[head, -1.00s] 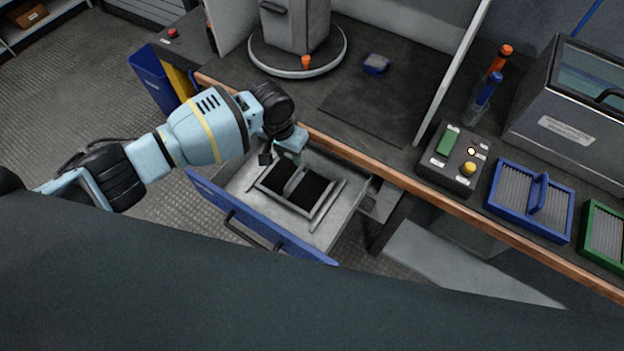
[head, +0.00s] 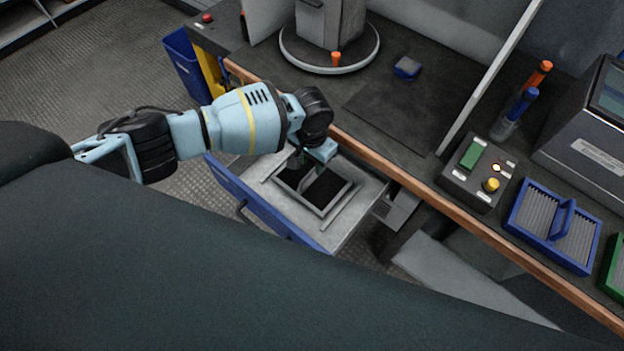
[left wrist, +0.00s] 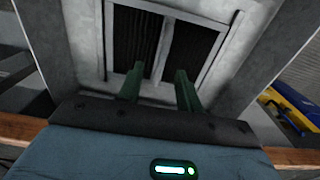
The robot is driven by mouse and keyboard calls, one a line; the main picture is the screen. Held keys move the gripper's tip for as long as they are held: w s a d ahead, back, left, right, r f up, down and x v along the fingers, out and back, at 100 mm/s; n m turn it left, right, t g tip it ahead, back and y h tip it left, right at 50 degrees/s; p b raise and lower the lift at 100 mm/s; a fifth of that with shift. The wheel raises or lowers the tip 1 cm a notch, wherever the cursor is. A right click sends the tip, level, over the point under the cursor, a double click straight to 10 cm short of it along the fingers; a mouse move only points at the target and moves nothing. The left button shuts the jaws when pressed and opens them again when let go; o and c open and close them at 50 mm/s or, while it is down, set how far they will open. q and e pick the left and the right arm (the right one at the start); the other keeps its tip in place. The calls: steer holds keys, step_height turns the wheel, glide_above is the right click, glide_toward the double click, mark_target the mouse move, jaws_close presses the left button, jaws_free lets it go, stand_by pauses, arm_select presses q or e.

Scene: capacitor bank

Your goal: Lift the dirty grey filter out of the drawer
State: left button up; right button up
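The dirty grey filter (head: 325,190) lies in the pulled-out drawer (head: 345,230). It has a grey frame, dark, nearly black panels and a bar across its middle. My left gripper (head: 312,163) is above the filter, pointing down at it, and partly hides it in the head view. In the left wrist view the fingers (left wrist: 158,88) are apart, with nothing seen between them at the tips. The filter's middle bar (left wrist: 161,48) lines up with the gap between them. Whether the fingers reach down beside the bar is unclear. My right gripper is not in view.
The workbench edge (head: 400,172) runs just behind the drawer. On the bench are a control box (head: 475,170) with a yellow knob, a blue-framed filter (head: 530,215) and a round turntable (head: 300,62). A blue bin (head: 187,65) stands at the left.

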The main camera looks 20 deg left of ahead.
mark_target(312, 171)
arm_select(q)
steer(key=f, duration=0.4)
steer(key=shift+w+a+b, duration=0.15)
steer(key=shift+w+b, duration=0.05)
steer(key=shift+b, duration=0.2)
steer(key=shift+c, duration=0.2)
jaws_close()
